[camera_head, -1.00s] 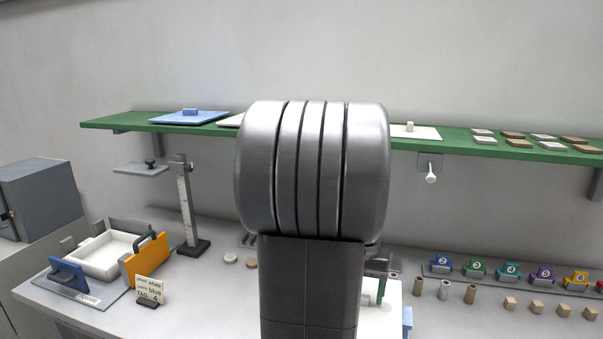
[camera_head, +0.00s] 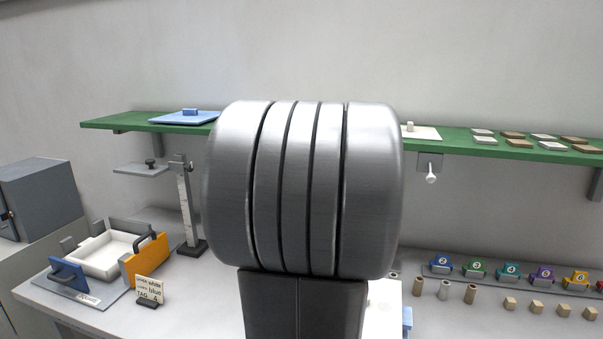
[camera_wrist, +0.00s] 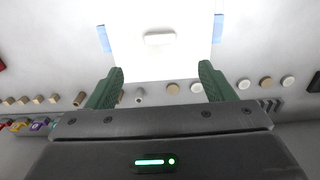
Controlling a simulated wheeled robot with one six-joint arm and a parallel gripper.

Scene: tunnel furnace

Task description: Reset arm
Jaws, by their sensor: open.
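My gripper (camera_wrist: 159,85) shows in the wrist view with its two green fingers wide apart and nothing between them. Past the fingertips is a white board (camera_wrist: 150,60) with a pale rounded piece (camera_wrist: 159,39) on it and blue parts at its sides. The gripper is apart from the board. In the head view my arm's large metal joint fills the middle and hides the gripper and the centre of the bench.
A green shelf (camera_head: 465,144) with lids and small tiles runs along the wall. A white tray (camera_head: 103,256) with blue and orange handles sits at left beside a sign (camera_head: 149,290). A grey column (camera_head: 187,205) stands behind. Numbered coloured blocks (camera_head: 508,271) and small cylinders line the right.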

